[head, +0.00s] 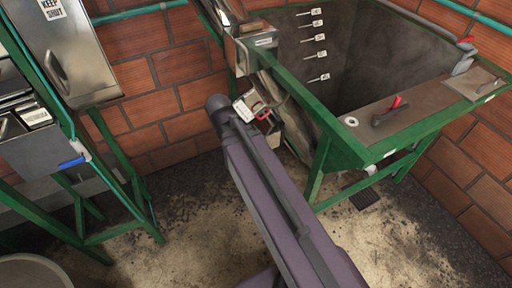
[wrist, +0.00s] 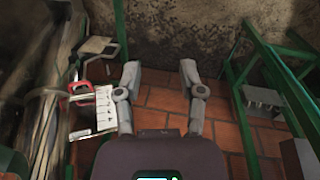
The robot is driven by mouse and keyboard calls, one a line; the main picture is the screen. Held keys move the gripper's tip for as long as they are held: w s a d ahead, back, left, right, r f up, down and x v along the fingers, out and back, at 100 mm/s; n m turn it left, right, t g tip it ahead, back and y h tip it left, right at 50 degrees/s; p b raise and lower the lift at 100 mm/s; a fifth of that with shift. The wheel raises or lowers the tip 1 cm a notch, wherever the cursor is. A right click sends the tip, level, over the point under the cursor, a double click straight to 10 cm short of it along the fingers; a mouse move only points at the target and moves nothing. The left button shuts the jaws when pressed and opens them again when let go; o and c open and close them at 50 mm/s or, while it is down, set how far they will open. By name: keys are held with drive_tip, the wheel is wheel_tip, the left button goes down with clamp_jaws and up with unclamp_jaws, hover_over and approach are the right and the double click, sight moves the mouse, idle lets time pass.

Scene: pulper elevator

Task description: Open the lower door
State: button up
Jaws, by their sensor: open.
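My gripper (wrist: 160,76) is open and empty in the wrist view, its two fingers spread above the brick paving. A red handle (wrist: 77,93) with a white label card beside it (wrist: 97,112) is left of the fingers, apart from them. In the head view the red handle (head: 261,111) shows just past the end of my arm, low on the green-framed machine. I cannot tell which panel there is the lower door; my arm covers part of that area. My gripper cannot be made out in the head view.
A green-framed hopper (head: 352,152) stands at the right, with a red-handled tool (head: 388,112) on its ledge. A metal cabinet marked KEEP SHUT (head: 80,50) and green legs stand at the left. The stained floor (head: 200,225) between them is largely clear.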

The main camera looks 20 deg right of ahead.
drive_tip(key=w+d+f+n+t+h+b, duration=0.1)
drive_tip(key=w+f+n+h+b, duration=0.4)
drive_tip(key=f+b, duration=0.6)
drive_tip(key=w+d+f+n+t+h+b, duration=0.1)
drive_tip(key=w+d+f+n+h+b, duration=0.2)
drive_tip(key=f+b, duration=0.8)
drive_tip(key=w+d+f+n+t+h+b, duration=0.1)
drive_tip(key=w+d+f+n+h+b, duration=0.2)
drive_tip(key=b, duration=2.5)
drive_tip(key=w+f+n+h, duration=0.4)
drive_tip(key=w+f+n, duration=0.3)
drive_tip(key=w+f, duration=0.1)
drive_tip(key=shift+w+f+n+t+h, duration=0.3)
drive_tip(key=shift+w+n+t+h, duration=0.1)
drive_tip(key=shift+w, duration=0.4)
drive_tip(key=shift+d, duration=0.25)
drive_tip(key=shift+x, duration=6.7)
clamp_jaws()
